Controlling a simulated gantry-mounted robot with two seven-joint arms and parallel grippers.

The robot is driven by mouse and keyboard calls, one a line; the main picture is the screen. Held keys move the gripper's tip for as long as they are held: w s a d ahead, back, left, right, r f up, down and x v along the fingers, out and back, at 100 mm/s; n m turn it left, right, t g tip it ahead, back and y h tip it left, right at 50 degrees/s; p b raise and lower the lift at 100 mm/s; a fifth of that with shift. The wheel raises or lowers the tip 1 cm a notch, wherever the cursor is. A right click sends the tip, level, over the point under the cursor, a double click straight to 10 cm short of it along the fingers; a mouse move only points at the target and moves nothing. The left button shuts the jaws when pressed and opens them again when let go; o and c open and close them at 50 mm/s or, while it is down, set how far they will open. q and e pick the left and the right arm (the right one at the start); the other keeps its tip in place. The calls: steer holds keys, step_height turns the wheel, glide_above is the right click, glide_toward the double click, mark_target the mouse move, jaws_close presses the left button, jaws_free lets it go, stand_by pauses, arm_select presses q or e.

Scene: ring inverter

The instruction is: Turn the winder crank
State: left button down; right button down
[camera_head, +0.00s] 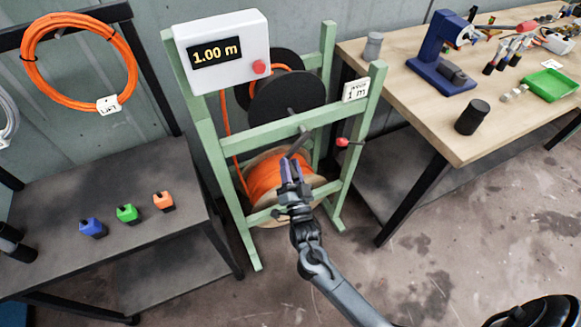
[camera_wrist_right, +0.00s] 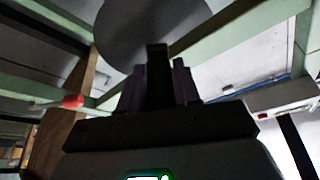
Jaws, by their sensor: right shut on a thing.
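The winder is a green frame (camera_head: 212,165) with a black disc (camera_head: 290,103) above an orange cable spool (camera_head: 266,175). The crank (camera_head: 299,141) is a dark bar at the front of the frame, below the disc. My right gripper (camera_head: 291,168) has its purple fingers closed around the crank's handle. In the right wrist view the dark handle (camera_wrist_right: 157,75) stands between the two fingers, under the disc (camera_wrist_right: 150,25). The white meter box (camera_head: 222,50) reads 1.00 m. My left gripper is not recognisable in either view.
A red-knobbed lever (camera_head: 342,142) sits on the frame, right of my gripper. A wooden workbench (camera_head: 440,125) with a blue tool (camera_head: 440,55) stands at right. A dark cart (camera_head: 150,185) with blue, green and orange pieces stands at left. A cable coil (camera_head: 125,75) hangs behind it.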

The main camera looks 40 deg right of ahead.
steer(key=c, duration=0.9)
jaws_free()
steer(key=shift+s, duration=0.1)
steer(key=shift+p+v, duration=0.95)
steer(key=shift+v, duration=4.4)
